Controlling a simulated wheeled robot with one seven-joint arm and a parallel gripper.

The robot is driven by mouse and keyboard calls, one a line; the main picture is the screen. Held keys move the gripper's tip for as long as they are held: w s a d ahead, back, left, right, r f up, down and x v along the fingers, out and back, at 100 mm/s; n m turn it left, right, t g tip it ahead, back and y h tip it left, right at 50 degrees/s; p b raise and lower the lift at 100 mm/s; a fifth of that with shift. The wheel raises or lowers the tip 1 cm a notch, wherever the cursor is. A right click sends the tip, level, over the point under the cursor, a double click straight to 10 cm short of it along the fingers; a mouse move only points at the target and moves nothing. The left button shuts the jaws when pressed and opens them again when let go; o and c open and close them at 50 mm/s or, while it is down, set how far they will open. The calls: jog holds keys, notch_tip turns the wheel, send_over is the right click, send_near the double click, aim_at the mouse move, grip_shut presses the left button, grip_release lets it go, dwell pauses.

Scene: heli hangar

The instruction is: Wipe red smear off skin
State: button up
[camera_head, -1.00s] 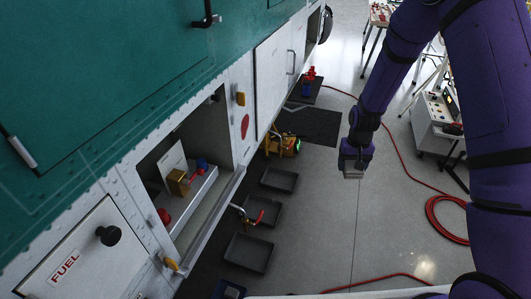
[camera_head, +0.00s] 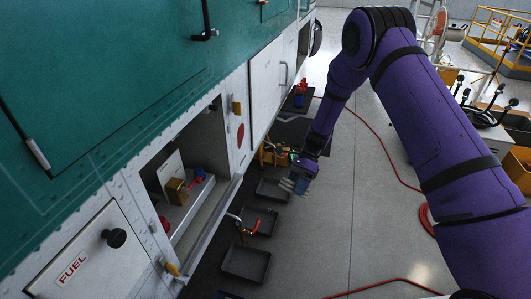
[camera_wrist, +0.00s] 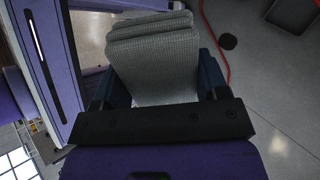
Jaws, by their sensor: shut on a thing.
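The red smear (camera_head: 240,136) is an oval patch on the white skin (camera_head: 241,110) of the helicopter, between the open bay and a closed white door. My gripper (camera_head: 296,184) is at the lower right of the smear, well apart from it, in front of the dark trays. It is shut on a grey folded cloth (camera_wrist: 155,62), which shows between its fingers in the wrist view. In the head view the cloth is small and partly hidden by the gripper.
The open bay (camera_head: 190,165) holds a wooden block (camera_head: 177,191) and blue and red parts. A yellow latch (camera_head: 237,108) sits just above the smear. Black trays (camera_head: 247,262) lie along the floor.

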jog(key=w+a+r+m+t+y, duration=0.3)
jog(key=w+a+m+t+y, duration=0.2)
jog(key=a+m+y, duration=0.3)
jog(key=m+t+y, duration=0.3)
jog(key=m+t, duration=0.3)
jog(key=t, duration=0.2)
send_near(237, 146)
jog(key=shift+f+x, duration=0.1)
jog(key=shift+x, duration=1.25)
jog(key=shift+f+x, duration=0.15)
jog(key=shift+x, duration=1.2)
jog(key=shift+x, duration=0.9)
jog(key=shift+w, duration=0.1)
jog(key=shift+w+d, duration=0.45)
jog(key=shift+w, duration=0.7)
jog(key=shift+w+d, duration=0.45)
jog(key=shift+w, duration=0.7)
jog(key=shift+w+d, duration=0.5)
jog(key=shift+w, duration=0.65)
jog(key=shift+s+a, duration=0.45)
jog(key=shift+s, duration=0.45)
jog(key=shift+s+a, duration=0.4)
jog(key=shift+s, duration=0.5)
jog(key=shift+s+a+r, duration=0.1)
jog(key=shift+s+a, duration=0.2)
jog(key=shift+s, duration=0.55)
jog(key=shift+s+a, duration=0.25)
jog(key=shift+s, duration=0.65)
